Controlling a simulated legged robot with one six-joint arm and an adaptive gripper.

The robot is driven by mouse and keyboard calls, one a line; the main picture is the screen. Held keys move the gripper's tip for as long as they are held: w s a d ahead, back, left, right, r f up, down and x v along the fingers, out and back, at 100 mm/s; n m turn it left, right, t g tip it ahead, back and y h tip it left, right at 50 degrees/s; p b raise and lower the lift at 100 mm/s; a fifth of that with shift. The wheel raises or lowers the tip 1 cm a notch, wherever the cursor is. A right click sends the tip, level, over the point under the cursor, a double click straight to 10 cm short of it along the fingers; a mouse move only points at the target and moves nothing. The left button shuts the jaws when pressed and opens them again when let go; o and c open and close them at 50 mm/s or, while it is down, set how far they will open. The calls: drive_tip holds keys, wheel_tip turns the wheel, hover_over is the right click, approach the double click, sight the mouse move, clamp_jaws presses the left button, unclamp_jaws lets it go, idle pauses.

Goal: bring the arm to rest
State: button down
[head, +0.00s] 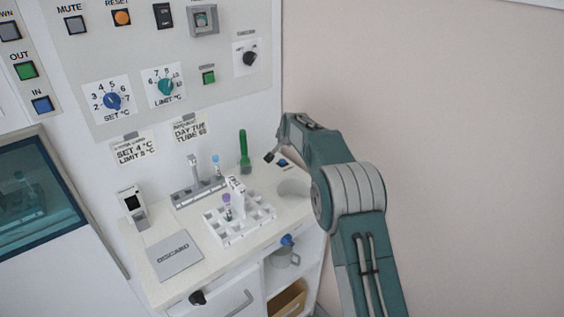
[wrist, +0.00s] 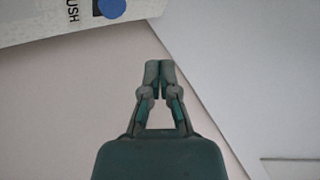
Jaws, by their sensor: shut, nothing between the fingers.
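My arm is teal and grey and rises from the lower right of the head view, bent at its joint beside the bench. Its far end lies over the right back of the bench, where a small dark tip shows. My gripper (wrist: 159,68) shows clearly in the wrist view, its two grey fingers together with nothing between them. In that view it points toward a pale wall and is apart from the panel.
A white bench (head: 160,287) holds a tube rack (head: 240,232), a grey DISCARD plate (head: 174,256) and a green-handled tool (head: 244,150). The control panel (head: 225,75) stands behind. The wall at right is bare. A blue button (wrist: 112,8) shows in the wrist view.

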idle(0.4)
drive_tip(key=s+d+r+n+g+h, duration=0.15)
drive_tip(key=s+d+r, duration=0.25)
drive_tip(key=s+r, duration=0.6)
drive_tip(key=s+d+r+n+y, duration=0.1)
drive_tip(key=s+d+r+n, duration=0.15)
drive_tip(key=s+r, duration=0.85)
drive_tip(key=s+d+f+n, duration=0.1)
drive_tip(key=s+f, duration=0.2)
drive_tip(key=s, duration=0.8)
drive_tip(key=s+d+f+g+h, duration=0.1)
drive_tip(key=s+f, duration=0.3)
drive_tip(key=s, duration=0.8)
drive_tip(key=s+d+f+n+g, duration=0.1)
drive_tip(key=s+d+f, duration=0.1)
drive_tip(key=s, duration=0.9)
drive_tip(key=shift+s+d+f+n, duration=0.3)
drive_tip(key=shift+s+d+f, duration=0.1)
drive_tip(key=shift+f, duration=0.35)
drive_tip(key=shift+w+h, duration=0.1)
drive_tip(key=shift+h, duration=0.15)
